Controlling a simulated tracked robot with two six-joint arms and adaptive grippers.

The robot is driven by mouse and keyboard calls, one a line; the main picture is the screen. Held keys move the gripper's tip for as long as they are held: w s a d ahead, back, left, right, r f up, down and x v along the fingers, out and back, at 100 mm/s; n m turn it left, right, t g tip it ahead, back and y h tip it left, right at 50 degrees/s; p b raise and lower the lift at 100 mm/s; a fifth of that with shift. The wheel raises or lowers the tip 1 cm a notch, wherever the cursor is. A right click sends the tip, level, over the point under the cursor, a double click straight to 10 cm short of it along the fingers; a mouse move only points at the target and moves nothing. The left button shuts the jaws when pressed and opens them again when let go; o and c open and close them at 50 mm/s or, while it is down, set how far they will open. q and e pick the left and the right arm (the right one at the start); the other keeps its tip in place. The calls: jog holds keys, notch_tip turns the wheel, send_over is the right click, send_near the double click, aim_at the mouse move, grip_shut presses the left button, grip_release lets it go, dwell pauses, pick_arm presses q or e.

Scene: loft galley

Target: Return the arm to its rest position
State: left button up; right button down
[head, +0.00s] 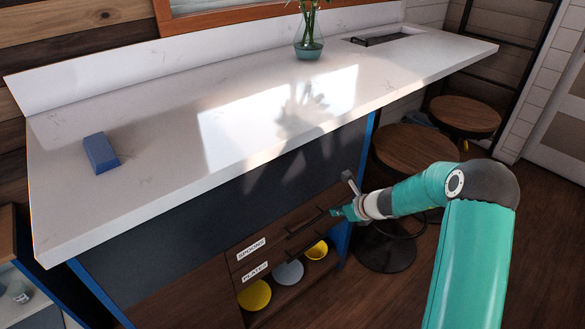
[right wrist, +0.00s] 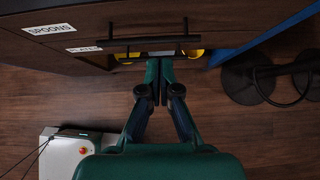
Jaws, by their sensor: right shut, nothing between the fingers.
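My right gripper (head: 338,212) is in front of the drawer fronts under the counter, at the end of my green right arm. In the right wrist view its fingers (right wrist: 159,66) are together with nothing between them. The fingertips appear close to a dark bar handle (right wrist: 150,40); I cannot tell whether they touch it. My left arm and gripper are not in view.
A white counter (head: 150,195) carries a blue block (head: 101,152) and a glass vase (head: 308,46). Below are drawers labelled SPOONS (head: 250,250) and PLATES (head: 255,271), then a shelf with a yellow bowl (head: 255,296). Round stools (head: 415,148) stand right.

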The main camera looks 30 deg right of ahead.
jog(key=s+a+f+n+g+y+p, duration=0.1)
jog(key=a+f+n+g+y, duration=0.15)
jog(key=a, duration=0.85)
jog(key=s+a+f+n+g+y+p, duration=0.15)
jog(key=a+f+n, duration=0.25)
jog(key=a, duration=0.7)
jog(key=s+a+f+n+g, duration=0.2)
jog(key=s+a+f+n, duration=0.1)
jog(key=s+a+n, duration=0.4)
jog(key=s+a+f+n+g, duration=0.2)
jog(key=s+a+f+n, duration=0.2)
jog(key=s+n, duration=0.9)
jog(key=shift+s+a+f+n+h, duration=0.15)
jog(key=shift+s+a+n+h, duration=0.2)
jog(key=shift+a+n, duration=2)
jog(key=shift+d+n, duration=0.8)
